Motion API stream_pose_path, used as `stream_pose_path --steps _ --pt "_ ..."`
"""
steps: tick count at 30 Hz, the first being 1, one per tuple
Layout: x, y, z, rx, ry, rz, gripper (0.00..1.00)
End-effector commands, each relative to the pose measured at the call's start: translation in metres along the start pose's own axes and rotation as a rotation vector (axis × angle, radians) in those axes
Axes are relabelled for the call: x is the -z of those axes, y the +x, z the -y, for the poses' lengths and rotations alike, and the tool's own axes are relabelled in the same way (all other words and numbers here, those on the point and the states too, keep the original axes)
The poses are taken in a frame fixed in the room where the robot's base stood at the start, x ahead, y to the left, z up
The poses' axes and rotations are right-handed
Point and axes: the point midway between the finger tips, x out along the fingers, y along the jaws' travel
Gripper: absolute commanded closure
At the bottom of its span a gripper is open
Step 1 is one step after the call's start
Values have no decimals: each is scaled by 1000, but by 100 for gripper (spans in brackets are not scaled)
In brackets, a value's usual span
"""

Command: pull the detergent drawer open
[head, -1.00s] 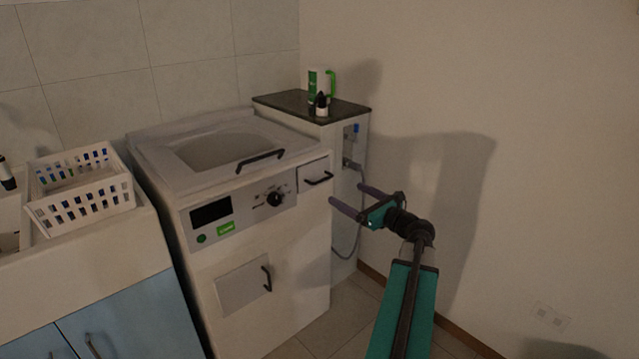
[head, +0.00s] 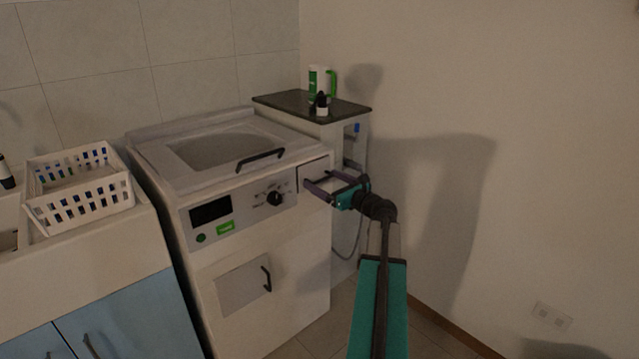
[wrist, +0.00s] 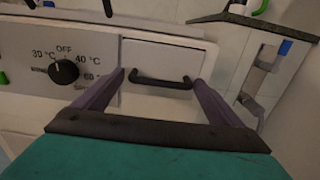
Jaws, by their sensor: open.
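The detergent drawer (wrist: 150,60) is a white front panel with a black bar handle (wrist: 160,82), at the upper right of the washing machine's front. In the head view the drawer (head: 313,172) is shut and partly covered by my gripper. My gripper (head: 315,188) is open in front of it. In the wrist view my gripper's two purple fingers (wrist: 158,80) stand on either side of the handle, one left and one right. The handle lies between them with gaps at both ends. I cannot tell how far the fingertips are from the panel.
The washing machine (head: 275,235) has a dial (head: 274,198), a lid handle (head: 260,160) and a lower door handle (head: 267,279). A dark-topped stand (head: 285,101) with a green-handled container (head: 319,82) is behind. A white basket (head: 85,212) is left. Wall space at right is clear.

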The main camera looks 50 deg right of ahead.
Motion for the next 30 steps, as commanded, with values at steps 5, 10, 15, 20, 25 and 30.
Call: stream_pose_path --steps 5,10,15,20,25,30 --pt "0 12 0 -1 0 0 10" --pt "0 13 -1 -1 0 0 10" --pt "0 13 -1 -1 0 0 10" --pt "0 13 -1 -2 0 0 37" --pt "0 13 -2 -4 0 0 59" --pt "0 13 -7 -11 0 -1 59"
